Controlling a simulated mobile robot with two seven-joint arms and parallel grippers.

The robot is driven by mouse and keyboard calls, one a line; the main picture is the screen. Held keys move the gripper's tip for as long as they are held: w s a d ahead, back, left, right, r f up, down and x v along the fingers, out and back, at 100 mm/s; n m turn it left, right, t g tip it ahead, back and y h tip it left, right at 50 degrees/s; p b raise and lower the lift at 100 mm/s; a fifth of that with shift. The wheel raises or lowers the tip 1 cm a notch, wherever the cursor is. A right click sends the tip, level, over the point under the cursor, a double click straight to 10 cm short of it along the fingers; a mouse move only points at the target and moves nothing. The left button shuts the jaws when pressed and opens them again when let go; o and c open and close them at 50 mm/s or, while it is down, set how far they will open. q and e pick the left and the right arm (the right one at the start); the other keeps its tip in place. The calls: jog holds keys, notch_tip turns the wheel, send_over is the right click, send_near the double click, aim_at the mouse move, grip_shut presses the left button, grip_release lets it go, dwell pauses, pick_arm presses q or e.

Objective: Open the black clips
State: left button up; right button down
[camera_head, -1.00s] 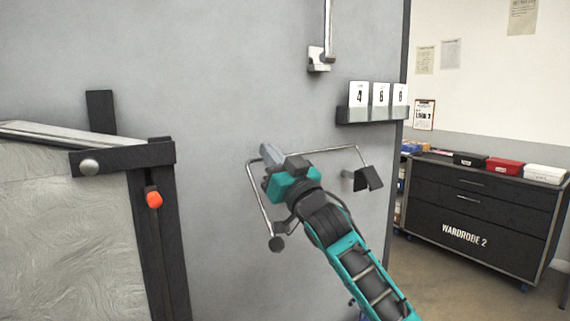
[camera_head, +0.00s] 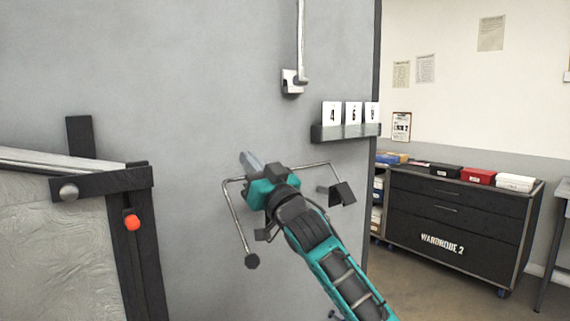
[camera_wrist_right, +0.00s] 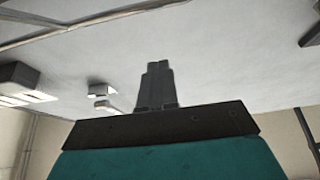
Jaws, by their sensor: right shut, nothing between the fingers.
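A bent thin metal rod (camera_head: 237,221) shows in the head view in front of the grey wall panel. A black clip-like piece (camera_head: 342,193) is at its right end, and a dark knob-like piece (camera_head: 252,262) is at its lower left end. I cannot tell whether either is open. My right gripper (camera_head: 249,160), on a teal and black arm, overlaps the rod's top left part and points up and left. Its fingers are shut and empty; they show together in the right wrist view (camera_wrist_right: 158,68). The hand hides part of the rod. My left gripper is out of view.
A framed panel with black bars (camera_head: 135,265) and an orange knob (camera_head: 132,222) stands at left. A dark cabinet (camera_head: 440,220) stands beyond the wall's right edge.

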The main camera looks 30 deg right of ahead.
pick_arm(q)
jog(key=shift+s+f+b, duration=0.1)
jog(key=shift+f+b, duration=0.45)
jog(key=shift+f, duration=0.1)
pick_arm(e)
jog(key=s+r, duration=0.1)
jog(key=s, duration=0.9)
jog(key=shift+s+d, duration=0.15)
jog(key=shift+d, duration=0.3)
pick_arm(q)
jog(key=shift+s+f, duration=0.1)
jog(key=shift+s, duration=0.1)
pick_arm(e)
jog(key=shift+r, duration=0.1)
